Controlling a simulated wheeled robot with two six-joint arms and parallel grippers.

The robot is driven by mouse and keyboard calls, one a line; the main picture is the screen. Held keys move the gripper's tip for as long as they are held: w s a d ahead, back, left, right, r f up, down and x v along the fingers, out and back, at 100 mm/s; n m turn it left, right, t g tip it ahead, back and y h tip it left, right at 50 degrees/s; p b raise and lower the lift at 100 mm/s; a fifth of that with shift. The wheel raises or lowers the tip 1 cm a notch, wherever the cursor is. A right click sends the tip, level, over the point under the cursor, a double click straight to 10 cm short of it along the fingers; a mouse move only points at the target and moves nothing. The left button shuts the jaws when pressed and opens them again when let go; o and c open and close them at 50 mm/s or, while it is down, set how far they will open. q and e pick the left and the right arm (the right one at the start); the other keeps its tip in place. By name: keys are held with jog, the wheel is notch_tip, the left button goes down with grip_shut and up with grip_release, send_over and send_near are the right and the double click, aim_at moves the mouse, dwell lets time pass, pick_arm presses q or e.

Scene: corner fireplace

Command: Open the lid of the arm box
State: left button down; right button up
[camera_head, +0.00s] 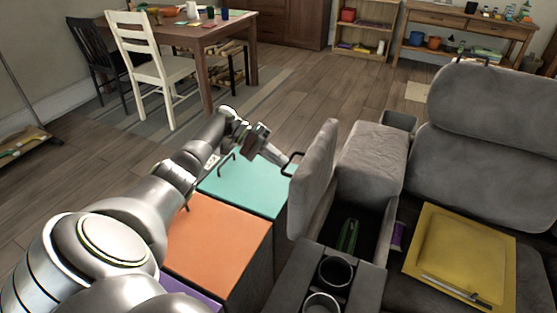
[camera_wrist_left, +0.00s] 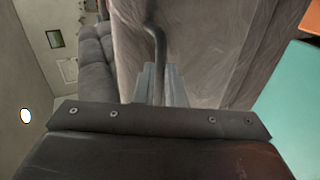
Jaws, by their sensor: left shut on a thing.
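The arm box (camera_head: 378,225) is the grey compartment in the sofa's armrest. Its grey padded lid (camera_head: 314,178) stands up, roughly vertical, on the left side of the opening. Inside the dark box lies a green item (camera_head: 348,236). A dark bar handle (camera_head: 291,163) sticks out from the lid's left face. My left gripper (camera_head: 283,160) is shut on this handle. In the left wrist view the fingers (camera_wrist_left: 161,86) close around the bent bar (camera_wrist_left: 155,40), in front of the lid's fabric (camera_wrist_left: 205,45). My right gripper is not in view.
An orange block (camera_head: 215,245) and a teal block (camera_head: 245,185) stand left of the lid, under my left arm. Cup holders (camera_head: 336,272) sit in front of the box. A yellow cushion or folder (camera_head: 465,250) lies on the seat at right. The floor behind is open.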

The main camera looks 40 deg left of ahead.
pick_arm(q)
jog(key=shift+s+d+f, duration=0.15)
jog(key=shift+s+f, duration=0.05)
jog(key=shift+f, duration=0.35)
jog(key=shift+s+d+f, duration=0.1)
jog(key=shift+s+f, duration=0.1)
jog(key=shift+f, duration=0.35)
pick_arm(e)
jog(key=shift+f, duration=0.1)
pick_arm(q)
jog(key=c, duration=1.8)
grip_release()
jog(key=shift+o, duration=1.2)
jog(key=shift+w+d+f, duration=0.15)
jog(key=shift+w, duration=0.15)
jog(key=shift+o, duration=0.4)
jog(key=shift+w, duration=0.2)
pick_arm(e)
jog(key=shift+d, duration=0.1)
pick_arm(q)
jog(key=shift+r, duration=0.25)
